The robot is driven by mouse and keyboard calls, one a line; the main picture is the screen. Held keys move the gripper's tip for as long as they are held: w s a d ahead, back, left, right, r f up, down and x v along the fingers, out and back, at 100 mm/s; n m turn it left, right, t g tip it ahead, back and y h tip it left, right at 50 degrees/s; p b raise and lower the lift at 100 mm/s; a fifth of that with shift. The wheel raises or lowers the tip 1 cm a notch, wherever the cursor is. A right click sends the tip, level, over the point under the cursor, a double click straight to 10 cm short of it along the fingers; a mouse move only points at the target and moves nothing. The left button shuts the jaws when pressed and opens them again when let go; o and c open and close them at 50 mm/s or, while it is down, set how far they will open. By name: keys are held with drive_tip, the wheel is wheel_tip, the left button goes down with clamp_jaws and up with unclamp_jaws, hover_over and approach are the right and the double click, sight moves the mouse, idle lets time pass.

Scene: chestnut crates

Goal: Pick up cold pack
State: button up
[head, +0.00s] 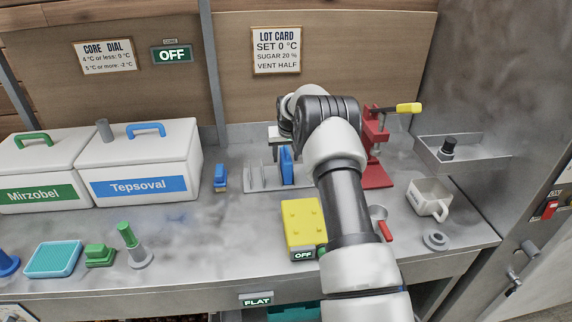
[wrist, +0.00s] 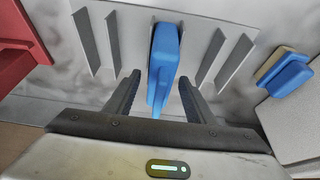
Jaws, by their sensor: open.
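A blue slab, which I take to be the cold pack (head: 287,167), stands upright in a grey slotted rack (head: 257,179) on the counter. In the wrist view the cold pack (wrist: 164,55) stands in the middle of the rack (wrist: 88,42), between its upright grey dividers. My gripper (wrist: 160,82) is open, with one dark finger on each side of the near end of the cold pack. I see a gap on both sides, so the fingers do not appear to grip it. In the head view my arm hides most of the gripper.
A red stand with a yellow handle (head: 409,108) is just right of the rack. A blue-and-tan block (head: 220,178) lies to its left, beside the Tepsoval box (head: 150,162). A yellow block (head: 303,222) sits in front, near my arm.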

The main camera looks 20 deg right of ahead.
drive_tip(key=shift+w, duration=0.1)
clamp_jaws()
